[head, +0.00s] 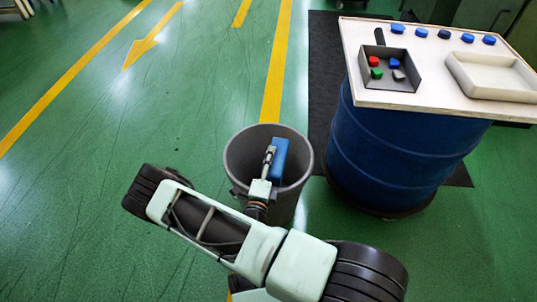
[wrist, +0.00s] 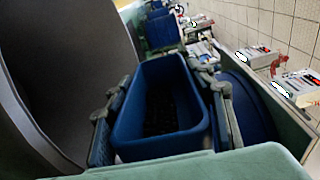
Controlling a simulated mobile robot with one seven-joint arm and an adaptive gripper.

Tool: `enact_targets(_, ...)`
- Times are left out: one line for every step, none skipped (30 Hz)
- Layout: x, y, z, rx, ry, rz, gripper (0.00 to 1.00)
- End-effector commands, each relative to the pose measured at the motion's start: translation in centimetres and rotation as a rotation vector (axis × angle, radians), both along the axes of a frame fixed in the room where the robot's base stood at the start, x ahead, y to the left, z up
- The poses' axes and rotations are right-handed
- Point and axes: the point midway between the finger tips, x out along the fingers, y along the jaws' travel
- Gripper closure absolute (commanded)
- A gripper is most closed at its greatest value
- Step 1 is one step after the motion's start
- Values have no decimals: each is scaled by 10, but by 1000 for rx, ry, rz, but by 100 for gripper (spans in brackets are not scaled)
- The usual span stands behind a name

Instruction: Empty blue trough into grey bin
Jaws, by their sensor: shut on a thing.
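The blue trough (head: 279,158) is at the mouth of the grey bin (head: 236,160) in the head view, within the outline of its rim. My gripper (head: 268,160) is shut on the trough there. In the wrist view the trough (wrist: 122,138) sits between the two fingers of my gripper (wrist: 160,110), with its opening towards the camera. Its inside is dark, and I cannot tell whether that is contents or shadow. The bin's dark wall (wrist: 75,75) fills the left of the wrist view. My gripper and the trough hide part of the bin's inside.
A white tabletop (head: 425,95) rests on a blue drum (head: 390,150) to the right. It carries a dark grey tray (head: 404,83) with small coloured pieces, a pale empty tray (head: 495,77) and several blue pieces (head: 421,32) in a row. The green floor (head: 90,160) to the left is clear.

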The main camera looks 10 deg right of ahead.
Motion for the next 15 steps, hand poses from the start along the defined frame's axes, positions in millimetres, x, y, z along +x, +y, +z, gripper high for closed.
enact_targets(0,0,0,-7,2,0,76)
enact_targets(0,0,0,-10,4,0,76)
enact_targets(0,1,0,-15,6,1,76)
enact_targets(0,1,0,-19,7,1,76)
enact_targets(0,1,0,-22,9,1,76)
enact_targets(0,1,1,-28,12,1,76)
enact_targets(1,1,1,-31,13,1,76)
enact_targets(1,1,1,-35,15,1,76)
enact_targets(1,1,1,-40,17,1,76)
enact_targets(1,2,1,-43,19,1,76)
enact_targets(1,2,1,-47,20,1,76)
enact_targets(1,2,1,-51,22,1,76)
enact_targets(1,2,1,-56,24,1,76)
enact_targets(1,2,1,-59,26,1,76)
enact_targets(1,2,1,-65,29,1,76)
